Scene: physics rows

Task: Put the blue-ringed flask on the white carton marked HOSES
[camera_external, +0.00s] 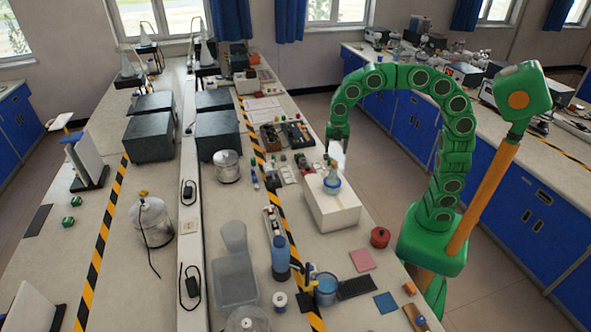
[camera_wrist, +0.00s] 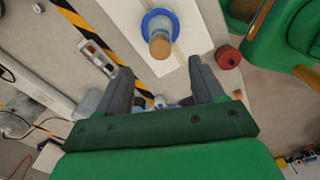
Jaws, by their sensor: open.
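The blue-ringed flask (camera_external: 332,184) stands upright on top of the white carton (camera_external: 335,215), near its far end. In the wrist view the flask (camera_wrist: 154,16) shows from above with its blue ring and brown stopper, and the white carton (camera_wrist: 190,32) lies under it. No lettering can be read on the carton. My gripper (camera_external: 338,147) is above the flask in the external view. In the wrist view my gripper (camera_wrist: 160,66) has its fingers spread with nothing between them, and the flask lies beyond the fingertips.
A red round pot (camera_external: 380,237) stands right of the carton, with a pink pad (camera_external: 362,260) in front. A blue bottle (camera_external: 281,258) and a blue beaker (camera_external: 326,290) stand nearer the camera. Small electronics (camera_external: 285,135) crowd the bench behind. A metal pot (camera_external: 227,167) is to the left.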

